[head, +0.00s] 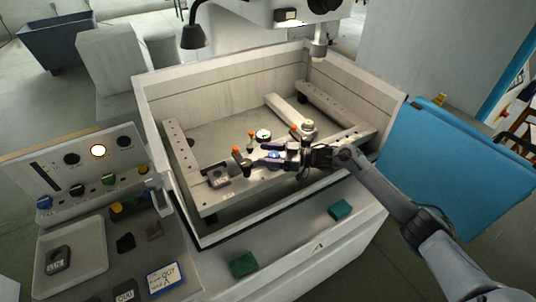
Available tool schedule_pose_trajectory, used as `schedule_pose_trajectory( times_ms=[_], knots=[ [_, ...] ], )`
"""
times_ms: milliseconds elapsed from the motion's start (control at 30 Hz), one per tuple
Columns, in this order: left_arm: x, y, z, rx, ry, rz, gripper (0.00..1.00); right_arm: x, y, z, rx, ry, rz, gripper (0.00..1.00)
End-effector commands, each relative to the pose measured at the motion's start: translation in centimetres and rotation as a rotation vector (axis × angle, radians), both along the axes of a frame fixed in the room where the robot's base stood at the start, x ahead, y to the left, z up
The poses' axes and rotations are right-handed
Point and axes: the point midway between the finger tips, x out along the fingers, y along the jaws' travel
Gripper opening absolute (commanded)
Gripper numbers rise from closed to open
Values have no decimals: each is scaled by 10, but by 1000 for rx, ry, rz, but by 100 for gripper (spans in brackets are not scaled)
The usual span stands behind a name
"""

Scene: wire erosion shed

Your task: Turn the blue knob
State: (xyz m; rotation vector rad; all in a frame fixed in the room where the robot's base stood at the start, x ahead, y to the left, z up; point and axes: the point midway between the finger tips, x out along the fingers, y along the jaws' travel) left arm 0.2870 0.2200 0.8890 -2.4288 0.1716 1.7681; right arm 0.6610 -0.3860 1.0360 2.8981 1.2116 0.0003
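My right gripper (269,155) reaches in from the right over the open tank (220,90), low above the pale work frame (240,180). Its two dark fingers point left, one above the other in the picture. A small blue thing (275,155) shows between them; it may be a blue knob, but the fingers partly hide it, and I cannot tell whether they press on it. Another blue knob (44,202) sits at the left end of the control panel (80,175), far from this gripper. My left gripper is not in view.
Orange-topped clamps (238,152) and a round dial (263,134) stand close to the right gripper. A lamp head (193,36) and a nozzle (319,45) hang above the tank. Green blocks (243,264) lie on the front ledge. A blue panel (440,150) stands at right.

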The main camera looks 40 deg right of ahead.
Motion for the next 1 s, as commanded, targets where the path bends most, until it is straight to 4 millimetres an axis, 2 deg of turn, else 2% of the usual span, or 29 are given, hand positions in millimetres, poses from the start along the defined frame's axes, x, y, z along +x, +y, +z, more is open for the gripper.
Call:
schedule_pose_trajectory(
  times_ms=[333,800,1000],
  knots=[
    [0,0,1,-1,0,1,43,-9,-9,-1,0,1,-1,66],
    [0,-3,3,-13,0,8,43,-62,-62,-1,-2,2,-1,66],
    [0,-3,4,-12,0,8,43,-73,-74,0,-1,1,0,66]
  ],
)
